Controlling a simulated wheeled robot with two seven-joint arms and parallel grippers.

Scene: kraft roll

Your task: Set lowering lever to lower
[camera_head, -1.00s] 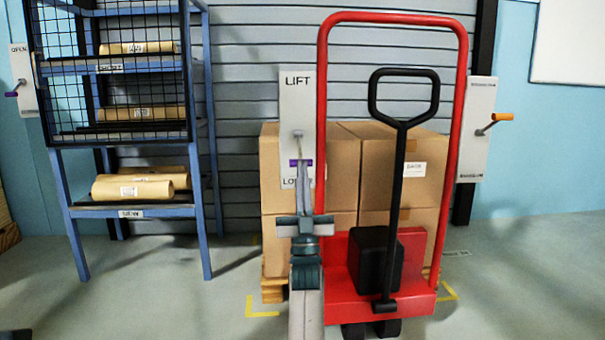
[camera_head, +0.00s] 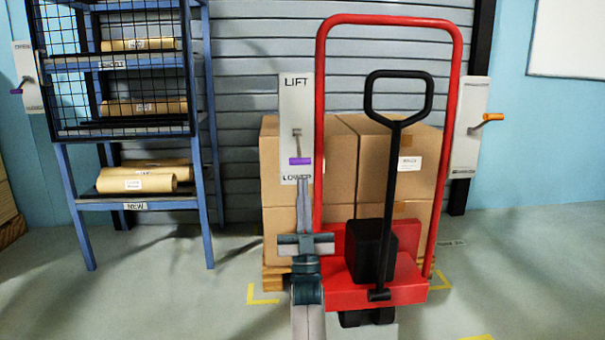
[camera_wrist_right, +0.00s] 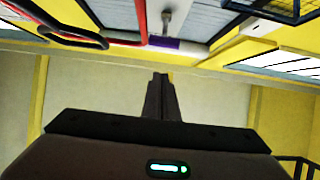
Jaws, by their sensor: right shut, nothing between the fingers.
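The lever panel (camera_head: 295,100) is a pale upright plate marked LIFT at the top and LOWER at the bottom. Its grey lever hangs down, with the purple handle (camera_head: 301,161) just above the word LOWER. In the right wrist view the purple handle (camera_wrist_right: 166,43) lies beyond my fingertips. My right gripper (camera_head: 302,183) is shut and empty, just below the handle and over the panel's lower end. A gap shows between fingertips (camera_wrist_right: 160,77) and handle in the wrist view. My left gripper is out of view.
A red pallet truck (camera_head: 372,289) with a black handle (camera_head: 398,124) stands close right of the panel, before stacked cartons (camera_head: 283,172). A blue rack (camera_head: 137,204) with paper rolls is at left. An orange-handled lever (camera_head: 492,117) is at right.

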